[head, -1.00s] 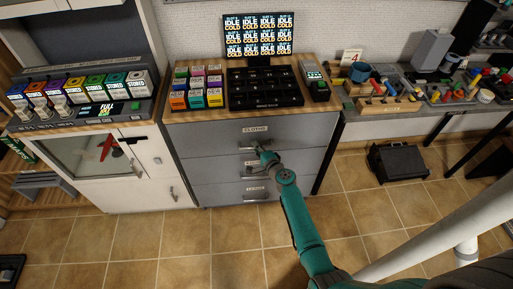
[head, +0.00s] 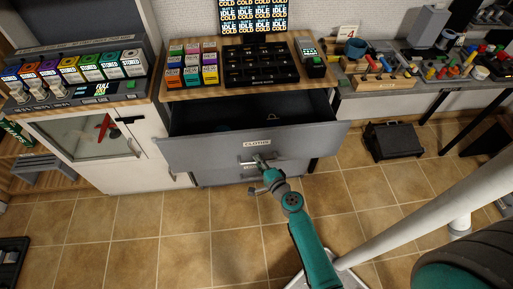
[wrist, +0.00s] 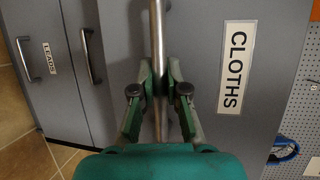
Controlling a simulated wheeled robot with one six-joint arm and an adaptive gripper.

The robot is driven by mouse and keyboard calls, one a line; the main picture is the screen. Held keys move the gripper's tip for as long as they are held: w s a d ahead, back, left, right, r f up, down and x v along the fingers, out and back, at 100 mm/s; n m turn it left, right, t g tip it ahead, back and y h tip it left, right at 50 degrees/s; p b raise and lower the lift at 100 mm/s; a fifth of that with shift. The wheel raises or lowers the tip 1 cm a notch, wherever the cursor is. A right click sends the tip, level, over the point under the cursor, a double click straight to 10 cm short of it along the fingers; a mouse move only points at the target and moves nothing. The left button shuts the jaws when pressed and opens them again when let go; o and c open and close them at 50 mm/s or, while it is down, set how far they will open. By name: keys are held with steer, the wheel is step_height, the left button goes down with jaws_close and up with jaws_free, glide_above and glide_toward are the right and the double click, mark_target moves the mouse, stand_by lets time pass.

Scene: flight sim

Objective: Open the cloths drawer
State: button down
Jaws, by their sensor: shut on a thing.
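The cloths drawer (head: 190,150) is the top drawer of the grey cabinet, and in the head view it stands pulled out with its dark inside showing. Its white CLOTHS label (wrist: 236,66) is large in the wrist view, right of the handle. The metal bar handle (wrist: 157,35) lies between the two green fingers of my gripper (wrist: 159,82), which is shut on it. In the head view my gripper (head: 262,164) is at the drawer's front, below the label.
Two lower drawers are closed; one bears a LEADS label (wrist: 50,60). Small boxes (head: 193,67) and a black tray (head: 262,70) stand on the cabinet top. A black case (head: 393,141) lies on the tiled floor at right. The floor before the cabinet is mostly clear.

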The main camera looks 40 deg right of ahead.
steer(key=shift+s+a, duration=0.7)
steer(key=shift+s, duration=0.35)
steer(key=shift+s+a, duration=0.7)
steer(key=shift+s, duration=0.3)
steer(key=c, duration=1.2)
jaws_free()
steer(key=v, duration=1.2)
steer(key=shift+a, duration=0.1)
